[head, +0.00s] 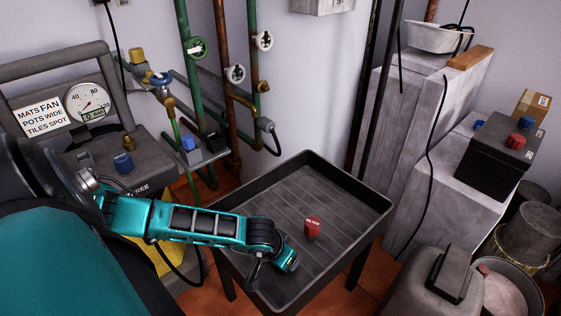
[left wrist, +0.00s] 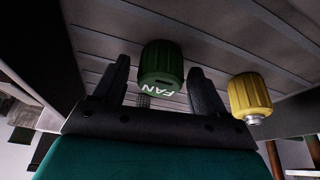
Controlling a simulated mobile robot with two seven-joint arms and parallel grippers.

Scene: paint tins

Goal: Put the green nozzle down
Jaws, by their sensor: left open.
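The green nozzle (left wrist: 161,66), a ribbed cap marked FAN, is between the two fingers of my left gripper (left wrist: 160,74) in the left wrist view. The fingers are open, with a gap visible on the right side of the nozzle. The nozzle is against the grooved floor of the black tray (left wrist: 225,45); whether it fully rests there is hard to tell. In the head view my left arm reaches over the tray (head: 340,215) and the green nozzle is hidden. My right gripper is not in view.
A yellow nozzle (left wrist: 249,96) is close to the right finger in the left wrist view. A red nozzle (head: 312,227) marked FILTER stands on the tray. The tray's back and right parts are bare. A gauge machine (head: 80,120) stands at left; a black box (head: 492,158) at right.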

